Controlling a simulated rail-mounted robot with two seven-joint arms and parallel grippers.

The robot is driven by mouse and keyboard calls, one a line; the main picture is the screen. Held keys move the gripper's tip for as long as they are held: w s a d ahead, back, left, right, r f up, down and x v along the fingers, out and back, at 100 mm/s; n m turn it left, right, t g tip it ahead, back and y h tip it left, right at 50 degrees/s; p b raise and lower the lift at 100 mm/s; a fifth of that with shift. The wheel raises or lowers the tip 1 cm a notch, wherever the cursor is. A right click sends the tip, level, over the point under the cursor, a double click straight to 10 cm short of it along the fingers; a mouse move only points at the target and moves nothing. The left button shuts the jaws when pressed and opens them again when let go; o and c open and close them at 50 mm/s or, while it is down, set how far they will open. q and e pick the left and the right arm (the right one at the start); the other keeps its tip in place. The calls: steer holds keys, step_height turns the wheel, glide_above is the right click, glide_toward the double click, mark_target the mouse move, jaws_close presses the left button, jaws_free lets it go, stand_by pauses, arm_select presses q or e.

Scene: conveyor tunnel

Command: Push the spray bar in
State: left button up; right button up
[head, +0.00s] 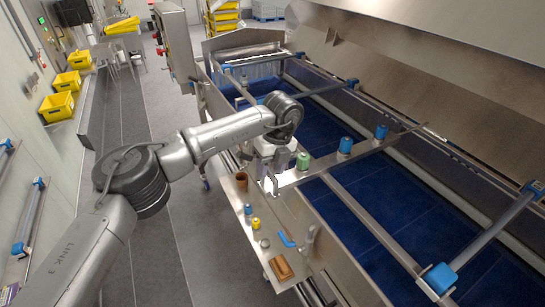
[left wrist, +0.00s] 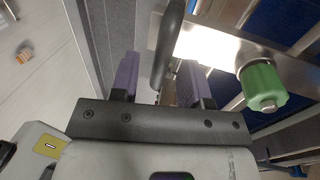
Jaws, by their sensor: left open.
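The spray bar (head: 325,163) looks like the flat steel bar lying across the blue belt, with a green knob (head: 303,160) and blue knobs (head: 345,145) on it. My left gripper (head: 268,186) points down at the near end of this bar. In the left wrist view its purple-padded fingers (left wrist: 160,80) are apart. A dark handle (left wrist: 170,42) appears between them in the picture; I cannot tell whether it touches either finger. The green knob also shows in the left wrist view (left wrist: 262,87), right of the fingers. My right gripper is not in view.
A steel side shelf (head: 238,200) holds a brown cup (head: 241,180), small blue and yellow pieces, a blue-handled tool (head: 287,240) and a brown block (head: 281,268). Other bars with blue fittings (head: 440,278) cross the tunnel. A steel hood (head: 430,60) overhangs the far side.

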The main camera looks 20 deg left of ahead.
arm_select(q)
step_height(320, 180, up, 13)
steer(key=w+d+b, duration=0.1)
steer(key=w, duration=0.1)
steer(key=shift+d+r, duration=0.2)
steer(key=shift+d, duration=0.15)
